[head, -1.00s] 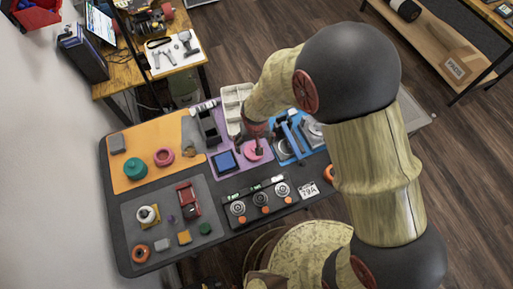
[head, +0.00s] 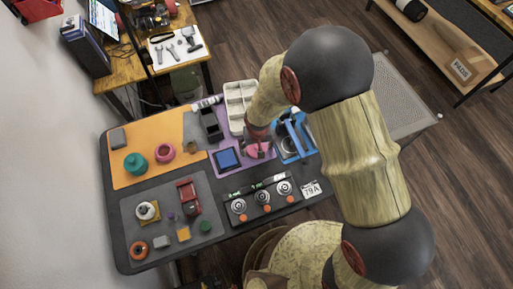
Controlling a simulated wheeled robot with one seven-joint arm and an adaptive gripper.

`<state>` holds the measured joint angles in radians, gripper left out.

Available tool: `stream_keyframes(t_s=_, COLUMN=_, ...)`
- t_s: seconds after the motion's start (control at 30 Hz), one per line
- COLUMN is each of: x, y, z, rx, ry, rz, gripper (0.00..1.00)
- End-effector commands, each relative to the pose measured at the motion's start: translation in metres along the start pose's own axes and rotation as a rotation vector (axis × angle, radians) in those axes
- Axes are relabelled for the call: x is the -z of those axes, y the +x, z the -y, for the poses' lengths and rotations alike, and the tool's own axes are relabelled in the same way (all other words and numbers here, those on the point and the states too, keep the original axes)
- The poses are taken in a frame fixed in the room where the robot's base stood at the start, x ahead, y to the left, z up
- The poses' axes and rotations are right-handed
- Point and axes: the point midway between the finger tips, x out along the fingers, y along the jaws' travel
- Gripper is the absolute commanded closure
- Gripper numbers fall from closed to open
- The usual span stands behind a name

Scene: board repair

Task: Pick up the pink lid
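A pink round piece (head: 251,153), which looks like the pink lid, lies on the purple mat (head: 262,166) near the middle of the table. My gripper (head: 259,150) points down right at it and covers part of it. The fingers are small and dark here, and I cannot tell whether they are apart, touching the pink piece or closed on it.
A blue square tray (head: 226,159) lies just left of the pink piece, with a blue tool (head: 296,137) to its right. A black panel with knobs (head: 262,201) is in front. A white compartment tray (head: 239,98) and black bin (head: 211,124) stand behind.

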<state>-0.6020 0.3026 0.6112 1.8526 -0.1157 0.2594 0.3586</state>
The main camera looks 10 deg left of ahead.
Motion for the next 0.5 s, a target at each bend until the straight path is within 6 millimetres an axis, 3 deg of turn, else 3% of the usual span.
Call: stream_keyframes(t_s=0.5, x=-0.0002, y=0.0000, z=0.0000, rx=0.000, ry=0.000, rz=0.000, gripper=0.60)
